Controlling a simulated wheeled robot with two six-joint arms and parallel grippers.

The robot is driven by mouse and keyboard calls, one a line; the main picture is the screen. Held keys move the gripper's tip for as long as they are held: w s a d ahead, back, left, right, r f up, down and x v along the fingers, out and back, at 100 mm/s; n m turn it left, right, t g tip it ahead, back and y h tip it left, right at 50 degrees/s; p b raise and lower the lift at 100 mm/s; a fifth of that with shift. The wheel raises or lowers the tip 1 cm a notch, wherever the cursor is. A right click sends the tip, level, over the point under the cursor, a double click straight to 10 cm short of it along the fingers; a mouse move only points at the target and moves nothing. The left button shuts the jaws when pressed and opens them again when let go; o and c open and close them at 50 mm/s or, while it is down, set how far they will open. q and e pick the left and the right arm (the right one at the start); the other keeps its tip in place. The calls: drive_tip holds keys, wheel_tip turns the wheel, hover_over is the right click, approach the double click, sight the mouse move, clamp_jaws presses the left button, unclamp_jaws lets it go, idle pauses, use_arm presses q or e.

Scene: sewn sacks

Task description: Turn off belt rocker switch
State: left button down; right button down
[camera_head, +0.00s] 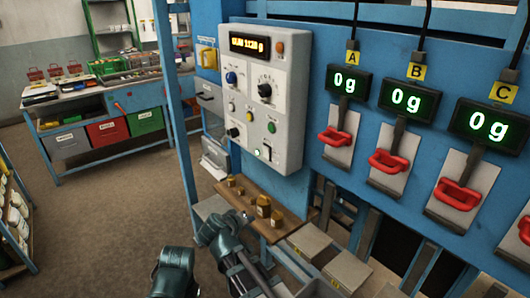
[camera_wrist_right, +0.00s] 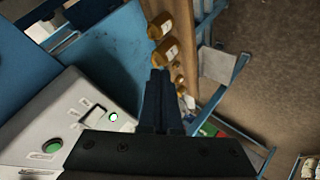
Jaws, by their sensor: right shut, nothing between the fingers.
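The grey control box (camera_head: 265,95) is mounted on the blue frame, with a lit amber display at its top. The belt rocker switch appears to be the small dark switch (camera_head: 267,152) low on its front, beside a small lit green lamp (camera_head: 257,152). Its position is too small to tell. The box also shows in the right wrist view (camera_wrist_right: 25,125), with the lit lamp (camera_wrist_right: 113,117) and the switch slot (camera_wrist_right: 84,103). My right gripper (camera_head: 246,216) is shut and empty, below the box near the wooden shelf. Its closed fingers (camera_wrist_right: 159,76) point past the panel, apart from the switch.
Several brass weights (camera_head: 263,207) stand on the wooden shelf (camera_head: 283,224) under the box. Scales with red handles (camera_head: 388,160) and green 0g displays hang to the right. A blue post (camera_head: 172,100) rises left of the box. A workbench (camera_head: 110,95) stands behind; floor is open between.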

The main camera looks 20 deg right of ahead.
sight(263, 149)
drive_tip(key=w+r+n+t+b, duration=0.1)
drive_tip(key=w+r+n+t, duration=0.3)
drive_tip(key=w+r+t, duration=0.4)
drive_tip(key=shift+w+d+r+t, duration=0.15)
drive_tip(key=shift+w+r+t, duration=0.25)
drive_tip(key=shift+w+r, duration=1.85)
drive_tip(key=shift+w+d+f, duration=0.1)
drive_tip(key=shift+w+f, duration=0.2)
drive_tip(key=shift+w, duration=0.05)
drive_tip(key=w+d+r, duration=0.1)
drive_tip(key=w+d, duration=0.2)
drive_tip(key=d, duration=0.5)
drive_tip(key=shift+p, duration=0.45)
drive_tip(key=shift+d, duration=0.2)
drive_tip(key=shift+w+d+r, duration=0.1)
drive_tip(key=shift+d, duration=0.1)
drive_tip(key=shift+w+d, duration=0.1)
drive_tip(key=shift+d, duration=0.25)
drive_tip(key=shift+a, duration=0.2)
